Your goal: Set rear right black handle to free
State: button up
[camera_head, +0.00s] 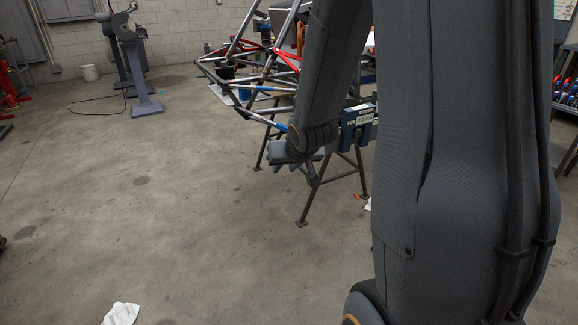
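The tube chassis (245,88) stands in the upper middle of the head view, with bare metal, red and blue tubes. It is raised on dark trestle legs (335,183). I cannot pick out the rear right black handle; my arm hides much of the chassis's right part. My gripper (304,166) is at the lower end of my arm, in front of the chassis's near end in the picture. It is small and partly covered by my own wrist, so I cannot tell whether it is open or shut, or whether it touches anything.
A blue-grey box (357,122) shows by the trestle. A white cloth (121,314) lies at the front. The left and middle floor is mostly clear.

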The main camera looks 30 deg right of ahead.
jog(key=w+d+f+m+t+b, duration=0.2)
jog(key=w+d+f+t+b, duration=0.4)
jog(key=w+f+b, duration=0.6)
jog(key=d+r+t+y+b, duration=0.2)
jog(key=d+r+t+y, duration=0.15)
jog(key=d, duration=0.35)
jog(key=shift+m+h, duration=0.35)
jog(key=shift+m, duration=0.05)
jog(key=shift+w+a+r+b, duration=0.15)
jog(key=shift+w+b, duration=0.2)
jog(key=shift+w, duration=0.9)
jog(key=shift+w+a+f+b, duration=0.1)
jog(key=shift+w+a+b, duration=0.2)
jog(key=shift+w, duration=0.9)
jog(key=shift+w+a+r+b, duration=0.1)
jog(key=shift+w+b, duration=0.3)
jog(key=shift+w, duration=0.85)
grip_shut()
